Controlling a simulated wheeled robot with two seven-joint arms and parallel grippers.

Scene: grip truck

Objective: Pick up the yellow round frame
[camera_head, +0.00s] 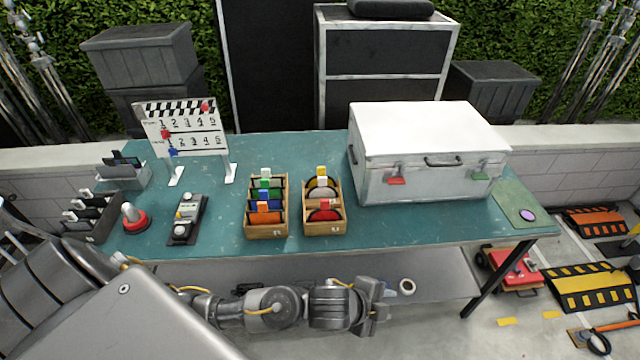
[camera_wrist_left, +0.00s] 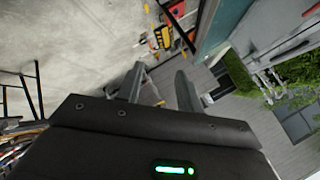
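A frame with a yellow tab (camera_head: 321,171) stands at the back of the right wooden rack (camera_head: 325,229) on the teal table. A grey or white frame and a red one stand in front of it in the same rack, hiding most of it. My left gripper (camera_head: 380,305) is below and in front of the table's front edge, to the right of the rack and apart from it. In the left wrist view, the fingers of the left gripper (camera_wrist_left: 160,70) are spread with nothing between them. My right gripper is not in view.
The left wooden rack (camera_head: 266,232) holds several coloured frames. A large white case (camera_head: 425,140) stands right of the racks. A clapperboard (camera_head: 186,130), a grey pedal-like device (camera_head: 187,219) and a red button (camera_head: 134,218) are on the left. The table's front strip (camera_head: 400,232) is clear.

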